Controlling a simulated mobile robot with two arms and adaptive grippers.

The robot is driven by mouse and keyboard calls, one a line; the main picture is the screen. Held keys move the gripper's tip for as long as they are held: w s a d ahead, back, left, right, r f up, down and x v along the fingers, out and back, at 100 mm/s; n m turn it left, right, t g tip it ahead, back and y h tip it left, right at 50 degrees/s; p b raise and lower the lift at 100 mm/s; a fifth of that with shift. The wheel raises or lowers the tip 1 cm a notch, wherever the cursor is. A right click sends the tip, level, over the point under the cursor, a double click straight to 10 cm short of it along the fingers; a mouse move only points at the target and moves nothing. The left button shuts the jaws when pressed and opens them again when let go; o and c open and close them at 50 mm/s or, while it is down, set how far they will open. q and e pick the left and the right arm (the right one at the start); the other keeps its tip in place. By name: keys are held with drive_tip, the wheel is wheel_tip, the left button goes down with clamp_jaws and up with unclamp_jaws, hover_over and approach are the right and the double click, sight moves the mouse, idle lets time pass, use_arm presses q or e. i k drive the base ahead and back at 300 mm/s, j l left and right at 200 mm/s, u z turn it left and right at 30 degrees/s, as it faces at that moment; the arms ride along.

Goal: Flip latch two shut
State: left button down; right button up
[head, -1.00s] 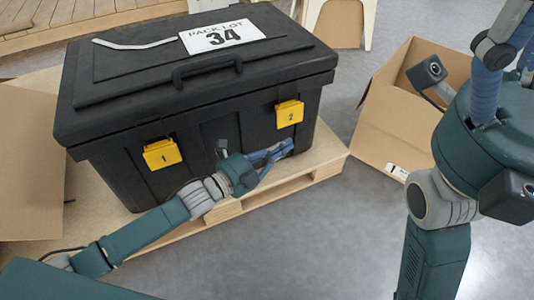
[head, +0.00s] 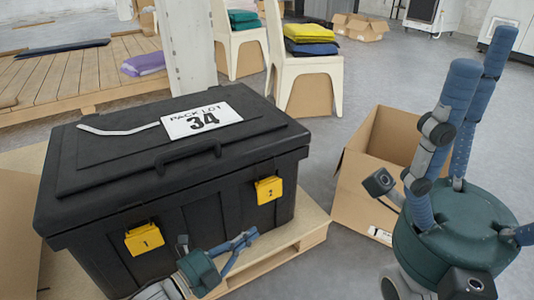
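The black case (head: 150,182) stands closed on a pallet. Its front carries yellow latch 1 (head: 144,239) on the left and yellow latch 2 (head: 269,190) on the right. I cannot tell how firmly latch 2 sits against the case. My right gripper (head: 483,50) is close to the camera at the right, fingers upward and spread, holding nothing, away from the case.
The wooden pallet (head: 312,240) sticks out past the case's right side. An open cardboard box (head: 352,205) stands right of it, behind my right gripper. Another box (head: 20,235) is at the left edge. Chairs with folded cloths (head: 312,40) stand behind. Grey floor lies between.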

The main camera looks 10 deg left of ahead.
sight(269, 189)
drive_tip(key=k, duration=1)
